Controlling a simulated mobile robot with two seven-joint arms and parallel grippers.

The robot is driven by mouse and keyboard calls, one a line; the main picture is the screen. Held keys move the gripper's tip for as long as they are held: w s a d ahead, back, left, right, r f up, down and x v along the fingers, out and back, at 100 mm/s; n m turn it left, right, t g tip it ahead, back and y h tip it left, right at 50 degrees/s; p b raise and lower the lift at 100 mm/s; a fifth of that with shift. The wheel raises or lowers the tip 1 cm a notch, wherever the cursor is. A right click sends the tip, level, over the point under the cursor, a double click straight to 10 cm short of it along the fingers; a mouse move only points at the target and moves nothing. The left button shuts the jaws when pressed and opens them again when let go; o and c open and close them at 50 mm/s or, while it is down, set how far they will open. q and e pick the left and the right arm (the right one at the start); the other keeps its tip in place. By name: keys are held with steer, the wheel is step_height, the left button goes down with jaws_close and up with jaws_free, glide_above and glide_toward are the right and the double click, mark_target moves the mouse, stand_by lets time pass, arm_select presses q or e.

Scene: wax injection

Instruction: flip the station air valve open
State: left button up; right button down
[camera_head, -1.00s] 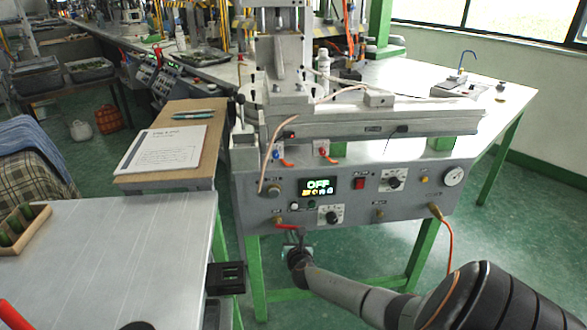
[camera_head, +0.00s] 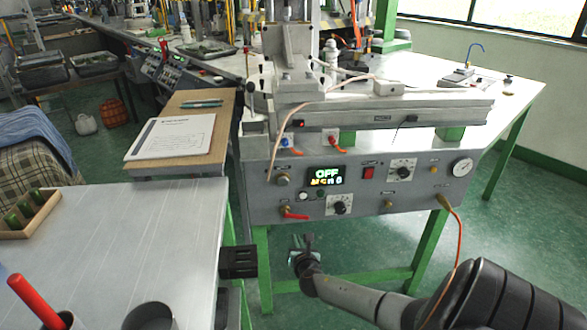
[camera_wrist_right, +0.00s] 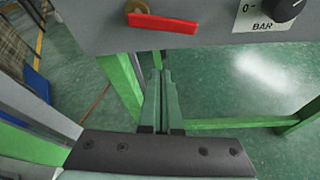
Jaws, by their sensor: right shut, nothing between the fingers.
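The air valve is a brass fitting with a red lever (camera_head: 295,215) at the lower left of the grey station's front panel. The lever lies nearly level, pointing right from its pivot and dipping slightly. The wrist view shows the red lever (camera_wrist_right: 164,23) at the top, with its brass pivot at the left end. My right gripper (camera_head: 299,242) is below the panel, under the lever and apart from it. In the wrist view its fingers (camera_wrist_right: 161,78) are together and empty, pointing up below the lever. My left gripper is not in view.
Knobs, a red switch (camera_head: 368,173) and a gauge (camera_head: 462,167) sit nearby. A grey table (camera_head: 120,250) stands left with a wooden rack (camera_head: 30,213). A black block (camera_head: 238,262) juts from its edge. Green legs (camera_head: 262,270) stand below the station.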

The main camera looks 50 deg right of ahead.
arm_select(q)
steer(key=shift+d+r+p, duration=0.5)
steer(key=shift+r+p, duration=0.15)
steer(key=shift+p, duration=0.2)
arm_select(e)
steer(key=v, duration=0.6)
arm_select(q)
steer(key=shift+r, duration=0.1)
arm_select(e)
steer(key=shift+s, duration=0.15)
